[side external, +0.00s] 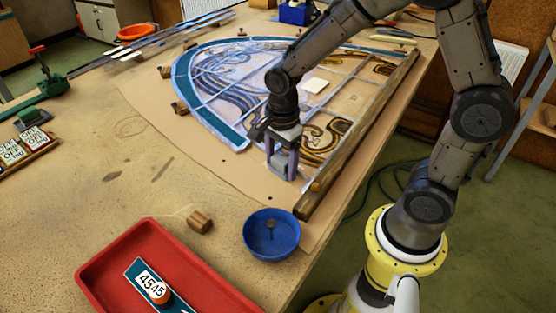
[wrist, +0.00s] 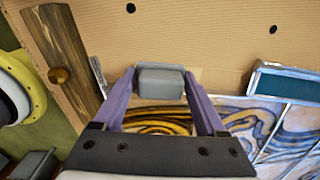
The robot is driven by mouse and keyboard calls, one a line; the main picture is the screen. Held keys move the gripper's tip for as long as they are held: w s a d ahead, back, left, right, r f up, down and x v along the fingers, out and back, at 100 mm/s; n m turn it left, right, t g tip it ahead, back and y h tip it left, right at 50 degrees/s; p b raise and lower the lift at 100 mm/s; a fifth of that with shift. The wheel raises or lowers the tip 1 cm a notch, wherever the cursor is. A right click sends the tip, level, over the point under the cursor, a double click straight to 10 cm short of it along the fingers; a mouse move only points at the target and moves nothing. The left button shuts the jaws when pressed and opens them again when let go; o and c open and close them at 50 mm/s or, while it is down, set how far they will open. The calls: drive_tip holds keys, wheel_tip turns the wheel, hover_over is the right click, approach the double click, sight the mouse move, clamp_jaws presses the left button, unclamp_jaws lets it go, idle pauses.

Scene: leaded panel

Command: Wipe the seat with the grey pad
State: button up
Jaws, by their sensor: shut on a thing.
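My gripper (side external: 284,172) points down at the near end of the leaded panel (side external: 225,90). Its two purple fingers are shut on a grey pad (wrist: 160,83), a block held between the fingertips. The pad also shows low between the fingers in the side view (side external: 278,161). It is over the bare strip of board between the blue border's end and the wooden bar. I cannot tell whether it touches the surface. No seat stands out clearly; my gripper and the pad hide part of this area.
A wooden bar (side external: 362,130) runs along the panel's right edge. A blue bowl (side external: 271,235) with a small item inside stands in front. A red tray (side external: 120,265) is at the front left, with a small wood block (side external: 199,221) nearby.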

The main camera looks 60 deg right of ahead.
sight(259, 157)
drive_tip(key=shift+s+a, duration=0.25)
drive_tip(key=shift+s, duration=0.95)
drive_tip(key=shift+w+d, duration=0.15)
drive_tip(key=shift+w, duration=0.7)
drive_tip(key=shift+w+d, duration=0.15)
drive_tip(key=shift+w, duration=0.7)
drive_tip(key=shift+w, duration=0.1)
drive_tip(key=shift+w+d, duration=0.25)
drive_tip(key=shift+w, duration=0.8)
drive_tip(key=shift+w+d, duration=0.2)
drive_tip(key=shift+w, duration=0.9)
drive_tip(key=shift+w+d, duration=0.25)
drive_tip(key=shift+w, duration=0.8)
drive_tip(key=shift+s+a, duration=0.2)
drive_tip(key=shift+s, duration=0.65)
drive_tip(key=shift+s+a, duration=0.15)
drive_tip(key=shift+s, duration=0.65)
drive_tip(key=shift+s+a, duration=0.2)
drive_tip(key=shift+s, duration=0.7)
drive_tip(key=shift+s+a, duration=0.15)
drive_tip(key=shift+s, duration=0.7)
